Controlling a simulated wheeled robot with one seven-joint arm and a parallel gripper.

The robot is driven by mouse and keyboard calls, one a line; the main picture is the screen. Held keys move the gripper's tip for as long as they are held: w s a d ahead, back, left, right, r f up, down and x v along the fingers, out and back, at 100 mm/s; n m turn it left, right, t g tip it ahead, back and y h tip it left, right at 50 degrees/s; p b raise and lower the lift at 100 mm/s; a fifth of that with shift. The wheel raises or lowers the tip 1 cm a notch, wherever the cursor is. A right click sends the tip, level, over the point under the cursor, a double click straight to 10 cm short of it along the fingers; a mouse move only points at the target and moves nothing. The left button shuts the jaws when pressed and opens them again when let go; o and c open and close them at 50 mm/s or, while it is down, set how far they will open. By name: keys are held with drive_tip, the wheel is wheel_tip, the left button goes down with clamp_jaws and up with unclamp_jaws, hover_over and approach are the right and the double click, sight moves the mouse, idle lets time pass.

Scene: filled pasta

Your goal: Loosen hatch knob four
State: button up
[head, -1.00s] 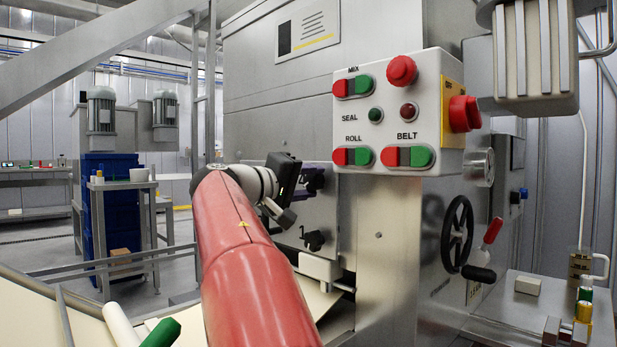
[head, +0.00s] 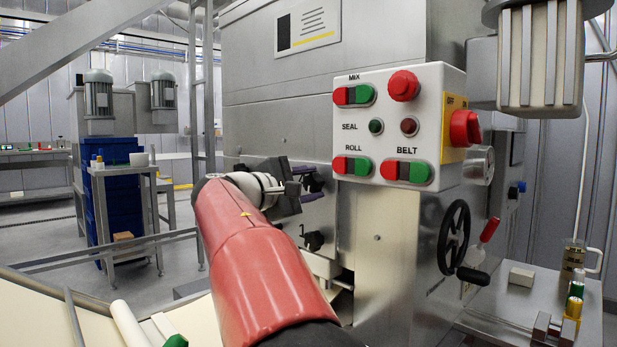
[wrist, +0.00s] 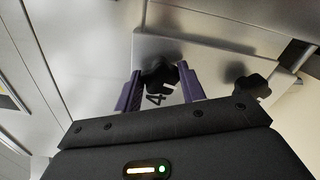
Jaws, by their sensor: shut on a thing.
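Hatch knob four, a black lobed knob (wrist: 159,76), sits on the steel hatch plate (wrist: 200,52) with a "4" marked beside it in the wrist view. My gripper (wrist: 158,88) has its two purple fingers on either side of it and is shut on it. In the head view my gripper (head: 308,187) is at the machine's front, and the knob is hidden by the fingers and wrist. A second black knob (wrist: 252,89) is to the right in the wrist view; it shows below my gripper in the head view (head: 313,240), near a "1".
The control box (head: 392,127) with red and green buttons juts out right of my gripper. A black handwheel (head: 454,237) and a red-handled lever (head: 489,230) are farther right. A pale rolling pin-like bar (head: 128,322) lies at lower left.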

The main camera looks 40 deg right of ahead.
drive_tip(key=shift+n, duration=0.5)
drive_tip(key=o, duration=1)
drive_tip(key=shift+c, duration=0.2)
drive_tip(key=a, duration=0.7)
drive_tip(key=shift+s+a, duration=0.25)
drive_tip(key=shift+a, duration=0.15)
drive_tip(key=shift+s, duration=0.1)
